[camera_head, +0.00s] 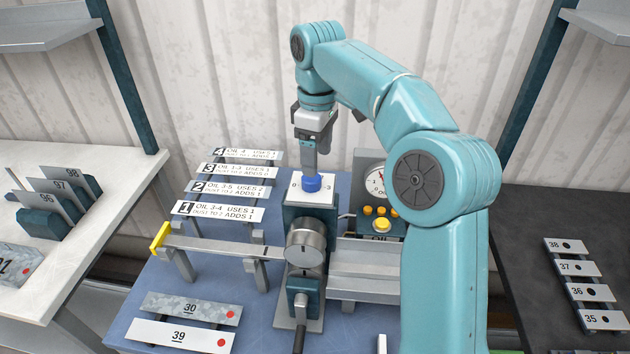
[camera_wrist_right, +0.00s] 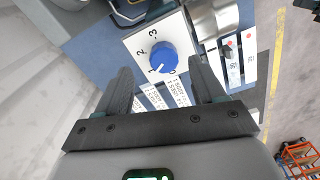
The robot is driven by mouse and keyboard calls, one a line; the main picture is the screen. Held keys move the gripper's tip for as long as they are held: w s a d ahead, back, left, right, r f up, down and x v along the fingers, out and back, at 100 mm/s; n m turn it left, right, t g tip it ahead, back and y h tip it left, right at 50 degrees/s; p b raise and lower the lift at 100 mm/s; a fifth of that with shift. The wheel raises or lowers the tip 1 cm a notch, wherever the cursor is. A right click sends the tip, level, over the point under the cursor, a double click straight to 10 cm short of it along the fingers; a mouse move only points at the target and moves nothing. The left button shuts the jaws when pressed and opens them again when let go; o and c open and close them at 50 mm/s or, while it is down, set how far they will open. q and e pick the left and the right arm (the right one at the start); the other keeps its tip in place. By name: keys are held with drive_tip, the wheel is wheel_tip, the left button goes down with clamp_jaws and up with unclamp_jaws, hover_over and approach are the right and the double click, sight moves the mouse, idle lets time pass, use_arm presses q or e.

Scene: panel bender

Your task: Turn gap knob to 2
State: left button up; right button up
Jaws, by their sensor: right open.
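The gap knob (camera_head: 311,184) is a blue round knob on a white dial plate (camera_head: 323,198) on top of the bender. In the right wrist view the knob (camera_wrist_right: 163,58) sits on the plate, with numbers including 1, 2 and 3 around its edge. A white mark on the knob appears to point near the 1. My right gripper (camera_head: 311,164) points down just above the knob and partly hides it in the head view. In the right wrist view its two fingers are spread, one on each side of the knob, with nothing held. My left gripper is out of view.
A gauge panel (camera_head: 380,185) with yellow buttons stands to the right. Numbered label strips (camera_head: 218,210) lie on a rack to the left. Plates 30 and 39 (camera_head: 178,335) lie at the front left.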

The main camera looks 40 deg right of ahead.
sight(311, 182)
drive_tip(key=f, duration=0.2)
drive_tip(key=w+a+f, duration=0.1)
drive_tip(key=shift+w+f, duration=0.1)
drive_tip(key=shift+f, duration=0.3)
drive_tip(key=shift+s+f, duration=0.5)
drive_tip(key=shift+f, duration=0.1)
drive_tip(key=shift+s+d+f, duration=0.15)
drive_tip(key=shift+d+f, duration=0.05)
drive_tip(key=shift+d, duration=0.05)
drive_tip(key=shift+w+d+f, duration=0.1)
drive_tip(key=shift+w+f, duration=0.05)
drive_tip(key=shift+w, duration=0.05)
drive_tip(key=shift+w+a, duration=0.4)
drive_tip(key=shift+w, duration=0.05)
drive_tip(key=shift+s, duration=0.2)
drive_tip(key=c, duration=0.5)
drive_tip(key=shift+s+d, duration=0.2)
drive_tip(key=shift+d, duration=0.1)
drive_tip(key=c, duration=0.6)
drive_tip(key=shift+o, duration=0.2)
drive_tip(key=shift+w+a, duration=0.1)
drive_tip(key=shift+a, duration=0.05)
